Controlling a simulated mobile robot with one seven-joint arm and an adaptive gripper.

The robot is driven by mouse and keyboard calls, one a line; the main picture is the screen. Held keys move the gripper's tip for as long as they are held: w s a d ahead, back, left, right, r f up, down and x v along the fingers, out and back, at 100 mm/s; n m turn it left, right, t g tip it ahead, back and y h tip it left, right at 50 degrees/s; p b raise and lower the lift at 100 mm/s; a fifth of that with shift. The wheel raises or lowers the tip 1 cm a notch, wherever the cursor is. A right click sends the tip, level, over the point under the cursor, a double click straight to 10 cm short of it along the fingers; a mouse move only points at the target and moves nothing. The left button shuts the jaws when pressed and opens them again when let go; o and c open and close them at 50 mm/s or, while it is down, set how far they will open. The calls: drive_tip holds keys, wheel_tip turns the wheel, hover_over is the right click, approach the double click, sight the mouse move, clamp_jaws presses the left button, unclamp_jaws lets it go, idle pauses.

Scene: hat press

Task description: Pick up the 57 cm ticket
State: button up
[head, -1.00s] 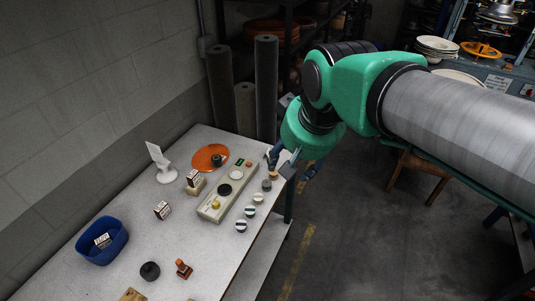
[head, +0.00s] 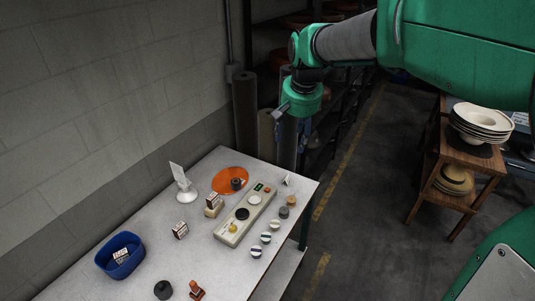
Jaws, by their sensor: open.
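Small block-like tickets with dark print stand on the white table: one on a tan holder (head: 213,202), one on the bare top (head: 180,230), and one inside the blue bin (head: 121,255). Their print is too small to read, so I cannot tell which one says 57 cm. A small pale folded piece (head: 287,180) stands near the table's far right corner. My gripper (head: 294,120) is open, below the green wrist. It appears above the table's far end, apart from all tickets, and its fingers are hard to make out.
A blue bin (head: 101,259) is at the near left. A control panel (head: 236,226) with buttons, an orange disc (head: 224,185), a white card on a stand (head: 180,174) and several round stamps share the table (head: 203,259). Dark rolls stand behind. A wooden trolley (head: 469,187) holds plates.

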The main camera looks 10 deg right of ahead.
drive_tip(key=w+d+f+m+p, duration=0.15)
drive_tip(key=w+f, duration=0.25)
drive_tip(key=w, duration=0.6)
drive_tip(key=m+g+p, duration=0.3)
drive_tip(key=p, duration=0.1)
hover_over(288, 177)
wheel_tip(288, 177, down, 31)
drive_tip(key=shift+a+r, duration=0.15)
drive_tip(key=shift+s, duration=0.15)
wheel_tip(288, 177, down, 8)
drive_tip(key=shift+f, duration=0.3)
